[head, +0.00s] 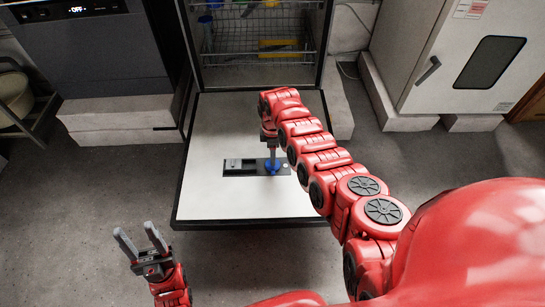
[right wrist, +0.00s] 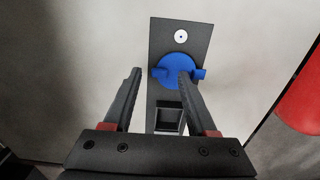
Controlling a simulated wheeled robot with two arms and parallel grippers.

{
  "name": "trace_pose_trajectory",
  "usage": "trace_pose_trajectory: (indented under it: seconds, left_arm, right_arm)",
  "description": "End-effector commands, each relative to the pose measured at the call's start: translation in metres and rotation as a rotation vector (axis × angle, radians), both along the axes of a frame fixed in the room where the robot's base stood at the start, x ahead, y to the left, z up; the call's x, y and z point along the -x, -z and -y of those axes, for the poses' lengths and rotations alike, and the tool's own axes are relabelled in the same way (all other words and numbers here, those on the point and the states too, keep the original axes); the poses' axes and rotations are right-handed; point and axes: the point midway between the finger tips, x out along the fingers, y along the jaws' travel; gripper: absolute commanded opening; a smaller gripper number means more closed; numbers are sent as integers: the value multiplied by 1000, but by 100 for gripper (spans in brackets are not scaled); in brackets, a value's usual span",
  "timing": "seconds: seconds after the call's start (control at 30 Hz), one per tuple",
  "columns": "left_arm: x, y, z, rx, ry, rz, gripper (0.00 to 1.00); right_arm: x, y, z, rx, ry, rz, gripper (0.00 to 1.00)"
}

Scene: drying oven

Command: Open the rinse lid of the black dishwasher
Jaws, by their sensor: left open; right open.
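The black dishwasher's door (head: 215,200) lies folded down, its pale inner face up. A dark panel (head: 240,167) is set in it, with the round blue rinse lid (head: 271,168) near its right end. My right gripper (right wrist: 159,74) is open above the lid. One finger overlaps the lid's right part; the other is left of the lid. I cannot tell whether they touch it. My left gripper (head: 139,236) is open and empty, left of the door.
The dishwasher's wire rack (head: 255,35) shows behind the door. A dark appliance (head: 95,55) stands at the left on a pale block. A white oven-like cabinet (head: 465,60) stands at the right. Grey floor (head: 90,190) is clear left of the door.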

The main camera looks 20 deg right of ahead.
Motion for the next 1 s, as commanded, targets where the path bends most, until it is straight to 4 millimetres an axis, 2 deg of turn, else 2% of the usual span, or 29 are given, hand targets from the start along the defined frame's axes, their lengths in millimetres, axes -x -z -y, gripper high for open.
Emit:
trace_pose_trajectory:
  seconds: [0.1, 0.37, 0.7, 1.0]
  left_arm:
    - [1, 3, 0, -4, 0, 4, 50]
    - [1, 2, 0, -5, 0, 5, 50]
    - [1, 2, 0, -5, 0, 5, 50]
    - [1, 2, 0, -5, 0, 4, 50]
  right_arm:
    - [0, 6, 0, -1, 0, 1, 57]
    - [-1, 6, 0, -1, 0, 2, 57]
    - [-1, 6, 0, 0, 0, 2, 0]
    - [-1, 5, 0, 0, 6, 2, 0]
